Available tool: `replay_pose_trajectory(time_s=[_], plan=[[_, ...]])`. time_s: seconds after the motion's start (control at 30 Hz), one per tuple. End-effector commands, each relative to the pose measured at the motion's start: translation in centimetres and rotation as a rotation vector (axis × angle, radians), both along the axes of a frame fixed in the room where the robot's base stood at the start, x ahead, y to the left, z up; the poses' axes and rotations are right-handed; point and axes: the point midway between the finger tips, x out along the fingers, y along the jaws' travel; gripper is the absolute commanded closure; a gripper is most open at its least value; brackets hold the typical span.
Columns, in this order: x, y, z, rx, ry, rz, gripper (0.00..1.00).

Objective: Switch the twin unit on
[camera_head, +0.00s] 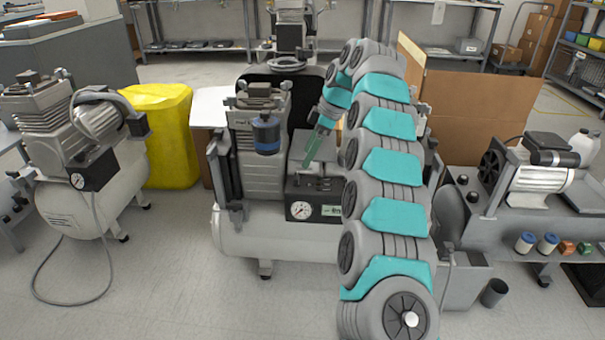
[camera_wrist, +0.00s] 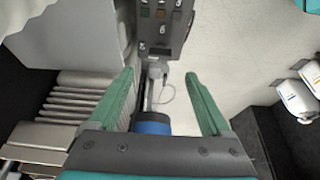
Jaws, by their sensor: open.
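A compressor on a long pale tank (camera_head: 285,236) stands in the middle of the head view. It has a finned pump head (camera_head: 262,170) on its left, a blue-and-grey cylinder (camera_head: 266,135) and a dark box with a round gauge (camera_head: 301,210). My arm hides its right part, so I cannot tell whether a second pump is there. My gripper (camera_head: 312,150) is above the dark box. In the wrist view my gripper (camera_wrist: 160,80) is open with nothing between its green fingertips. A grey panel with small coloured buttons (camera_wrist: 161,30) lies beyond them.
Another compressor (camera_head: 85,170) stands at the left with a hose on the floor. A yellow covered bin (camera_head: 160,135) is between the two. At the right are a bench (camera_head: 490,215) with a machine and a grey bin (camera_head: 466,282). The front floor is clear.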

Motion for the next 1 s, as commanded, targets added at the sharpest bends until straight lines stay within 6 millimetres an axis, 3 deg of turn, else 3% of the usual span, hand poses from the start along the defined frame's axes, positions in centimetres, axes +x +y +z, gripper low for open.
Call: replay_pose_trajectory(time_s=[0.27, 0.63, 1.0], plan=[[0.0, 0.6, -1.5, 0.000, 0.002, 0.002, 0.18], [-0.1, 2.7, -6.5, -0.002, 0.006, 0.002, 0.18], [0.1, 2.9, -7.2, -0.002, 0.000, -0.001, 0.19]])
